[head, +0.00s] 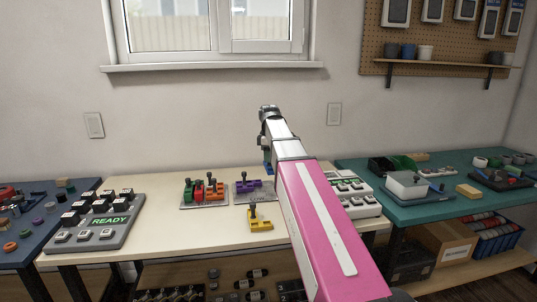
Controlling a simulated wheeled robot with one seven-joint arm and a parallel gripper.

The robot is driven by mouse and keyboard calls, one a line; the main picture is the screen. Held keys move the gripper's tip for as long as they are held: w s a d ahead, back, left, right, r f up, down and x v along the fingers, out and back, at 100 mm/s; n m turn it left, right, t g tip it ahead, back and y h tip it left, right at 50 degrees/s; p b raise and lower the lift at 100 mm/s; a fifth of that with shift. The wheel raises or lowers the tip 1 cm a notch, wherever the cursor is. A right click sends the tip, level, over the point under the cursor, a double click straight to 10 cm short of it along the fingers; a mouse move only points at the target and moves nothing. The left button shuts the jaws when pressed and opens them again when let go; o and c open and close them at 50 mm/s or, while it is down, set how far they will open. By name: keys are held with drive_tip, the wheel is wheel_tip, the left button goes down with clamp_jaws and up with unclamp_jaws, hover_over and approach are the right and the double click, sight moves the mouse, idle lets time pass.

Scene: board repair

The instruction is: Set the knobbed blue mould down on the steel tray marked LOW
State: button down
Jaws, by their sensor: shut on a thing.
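My gripper (267,158) is above the cream bench, its jaws mostly hidden behind my own arm. It is shut on the blue mould (268,169), of which only a small blue part shows. A steel tray (203,205) on the bench holds red, green and orange knobbed moulds. A second steel tray (240,200) to its right holds a purple knobbed mould (249,186). The held mould appears just beyond and right of the purple one in the picture. The tray markings are too small to read, so I cannot tell which is LOW.
A yellow knobbed mould (260,220) lies on the cream bench (165,215) in front of the trays. A grey panel reading READY (98,222) stands at left. A pale keyed device (352,192) stands right, partly behind my arm.

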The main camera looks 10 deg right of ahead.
drive_tip(key=shift+f, duration=4.1)
drive_tip(key=shift+f, duration=0.45)
drive_tip(key=c, duration=0.9)
unclamp_jaws()
drive_tip(key=shift+r, duration=0.1)
wheel_tip(320, 180, up, 11)
drive_tip(key=shift+f, duration=0.2)
